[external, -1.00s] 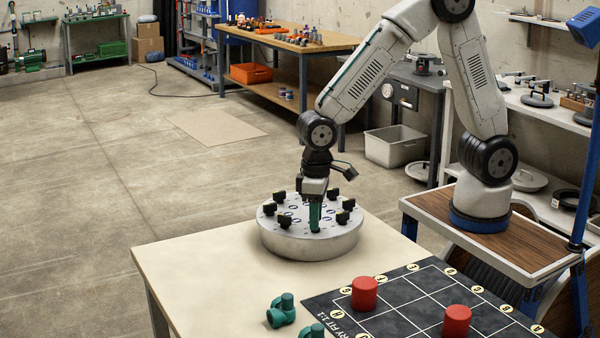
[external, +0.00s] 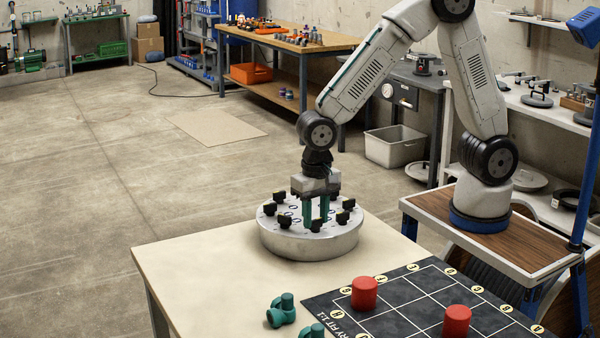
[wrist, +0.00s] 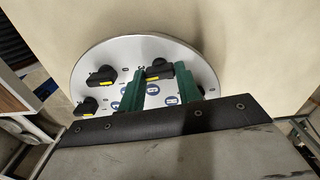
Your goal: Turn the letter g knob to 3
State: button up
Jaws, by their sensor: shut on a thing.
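A round silver dial plate (external: 310,242) with several black knobs around its rim and blue-ringed marks inside lies on the pale table. My gripper (external: 317,226) points straight down at the front part of the plate. In the wrist view its two green fingers (wrist: 160,78) stand on either side of a black knob with a yellow mark (wrist: 158,67), and they are shut on it. Other black knobs (wrist: 102,76) sit to the left in the wrist view.
On the table (external: 210,268), a black grid board (external: 405,298) holds two red cylinders (external: 364,293). Green pipe fittings (external: 281,310) stand to its left. The table is clear left of the plate.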

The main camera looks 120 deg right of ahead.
aim_at(315, 219)
jog(key=shift+w+m, duration=0.1)
jog(key=shift+m, duration=0.2)
jog(key=o, duration=1)
jog(key=shift+c, duration=0.2)
notch_tip(315, 219, up, 8)
jog(key=shift+f, duration=0.1)
